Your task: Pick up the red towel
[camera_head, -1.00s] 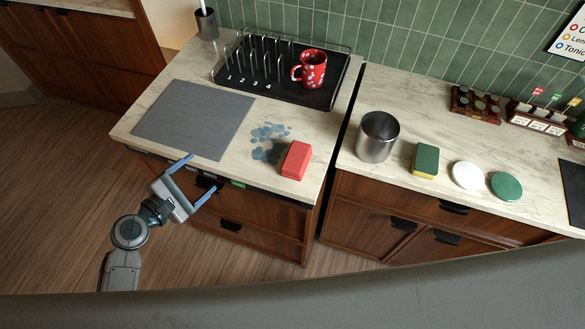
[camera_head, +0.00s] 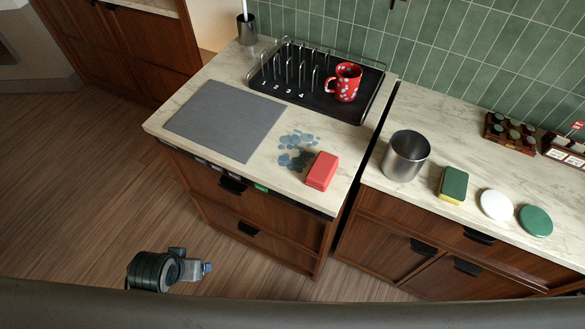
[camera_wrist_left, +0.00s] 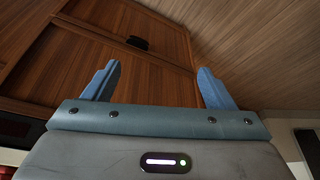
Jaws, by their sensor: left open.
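The red towel (camera_head: 322,171) is a small folded red block lying on the marble counter near its front right corner, beside a blue wet patch. My left gripper (camera_head: 207,267) is low in front of the drawers, below the counter edge and well apart from the towel. In the left wrist view my left gripper (camera_wrist_left: 160,80) has its two blue fingers wide apart with nothing between them, facing wooden cabinet fronts. The towel does not show in that view. My right gripper is not in view.
A grey mat (camera_head: 226,120) lies left of the wet patch (camera_head: 297,150). A black rack tray (camera_head: 345,108) holds a red spotted mug (camera_head: 344,82). Right of the gap stand a metal canister (camera_head: 405,156), a green-yellow sponge (camera_head: 453,185), a white disc (camera_head: 496,204) and a green disc (camera_head: 536,221).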

